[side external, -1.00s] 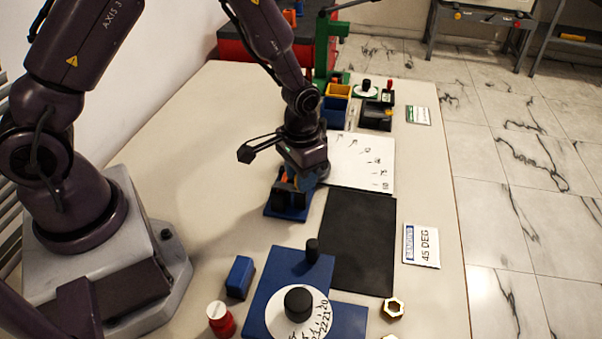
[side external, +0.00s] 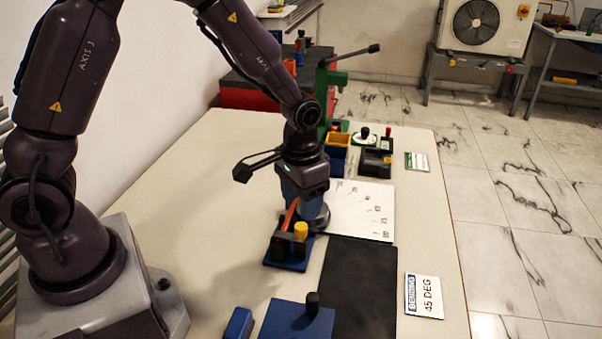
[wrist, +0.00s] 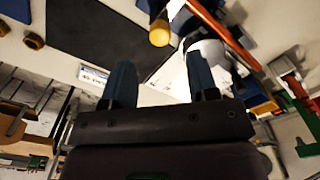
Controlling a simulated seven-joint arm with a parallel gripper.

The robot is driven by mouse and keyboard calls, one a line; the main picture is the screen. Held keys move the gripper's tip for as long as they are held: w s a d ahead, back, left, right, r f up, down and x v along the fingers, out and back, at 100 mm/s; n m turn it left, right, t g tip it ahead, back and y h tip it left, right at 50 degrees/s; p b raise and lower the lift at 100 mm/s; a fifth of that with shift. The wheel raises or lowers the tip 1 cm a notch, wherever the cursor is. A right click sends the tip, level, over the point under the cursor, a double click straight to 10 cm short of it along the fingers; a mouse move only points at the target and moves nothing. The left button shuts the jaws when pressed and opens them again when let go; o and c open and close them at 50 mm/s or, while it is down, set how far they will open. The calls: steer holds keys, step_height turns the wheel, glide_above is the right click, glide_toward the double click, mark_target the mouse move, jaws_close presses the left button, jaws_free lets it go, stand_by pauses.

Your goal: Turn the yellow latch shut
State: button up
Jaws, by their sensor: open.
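The yellow latch knob (side external: 301,230) stands on a small blue base (side external: 288,262) with black blocks, beside a slanted orange bar (side external: 291,213). In the wrist view the yellow knob (wrist: 159,34) is at top centre, beyond my fingertips, with the orange bar (wrist: 222,35) to its right. I cannot tell from these frames whether the latch is fully shut. My gripper (side external: 308,212) is just behind and above the fixture in the side view. In the wrist view its two blue fingers (wrist: 160,75) are spread apart with nothing held between them. The knob appears apart from them.
A black mat (side external: 355,285) lies right of the fixture, with a white marked sheet (side external: 362,208) behind it. A grey disc (side external: 318,223) sits beside the gripper. A blue block with a black knob (side external: 300,318) is in front. Bins and a green stand (side external: 325,100) are at the back. The table's left is clear.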

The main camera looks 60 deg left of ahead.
mark_target(298, 227)
step_height(298, 227, up, 7)
steer(key=shift+f, duration=0.2)
steer(key=s+a+r+t, duration=0.1)
steer(key=s+r+t, duration=0.4)
steer(key=s+r, duration=0.9)
steer(key=shift+s+a+r+t, duration=0.3)
steer(key=shift+s+a+r, duration=0.1)
steer(key=shift+s, duration=0.8)
